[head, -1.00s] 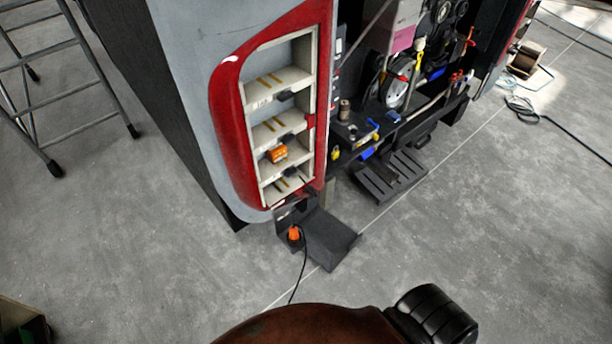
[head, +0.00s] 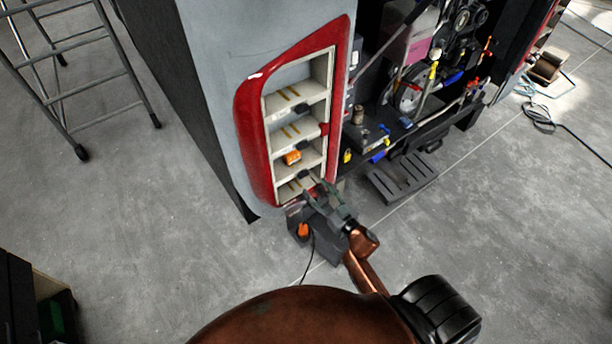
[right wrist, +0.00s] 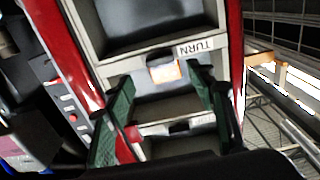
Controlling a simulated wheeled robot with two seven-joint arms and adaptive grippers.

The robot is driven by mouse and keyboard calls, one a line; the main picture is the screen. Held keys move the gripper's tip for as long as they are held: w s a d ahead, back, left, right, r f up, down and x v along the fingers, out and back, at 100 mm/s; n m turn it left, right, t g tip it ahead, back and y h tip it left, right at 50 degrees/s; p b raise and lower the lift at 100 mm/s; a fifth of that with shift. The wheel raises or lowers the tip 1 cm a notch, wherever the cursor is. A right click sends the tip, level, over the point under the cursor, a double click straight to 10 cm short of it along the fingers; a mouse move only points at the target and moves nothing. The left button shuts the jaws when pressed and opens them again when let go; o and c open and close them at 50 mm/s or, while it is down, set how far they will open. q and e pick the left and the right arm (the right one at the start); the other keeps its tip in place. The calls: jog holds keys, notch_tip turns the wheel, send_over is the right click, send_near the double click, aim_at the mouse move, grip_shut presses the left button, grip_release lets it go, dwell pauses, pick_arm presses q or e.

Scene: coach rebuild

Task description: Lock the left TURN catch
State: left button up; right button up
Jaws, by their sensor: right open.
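A red-framed rack (head: 257,150) with several pale shelves is set in the grey coach side. In the right wrist view a dark catch (right wrist: 160,56) sits beside a white label reading TURN (right wrist: 196,47), seen upside down. I cannot tell whether it is locked. An orange box (head: 292,157) stands on a lower shelf. My right gripper (head: 316,190) is at the rack's lower end. Its green fingers (right wrist: 160,76) are open and frame the shelf with the orange box, apparently empty. My left gripper is out of view.
A dark step block with an orange item (head: 303,230) and black cable is below the rack. A slatted black step (head: 402,178) and an open machinery bay (head: 400,90) lie to the right. A metal ladder frame (head: 80,70) stands at left.

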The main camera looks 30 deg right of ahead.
aim_at(303, 175)
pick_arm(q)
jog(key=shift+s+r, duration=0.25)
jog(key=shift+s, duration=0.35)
pick_arm(e)
jog(key=w, duration=0.7)
jog(key=shift+w+a, duration=0.25)
jog(key=shift+f, duration=0.1)
jog(key=shift+c, duration=0.5)
jog(key=c, duration=1.1)
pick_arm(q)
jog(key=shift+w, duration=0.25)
pick_arm(e)
jog(key=shift+o, duration=0.2)
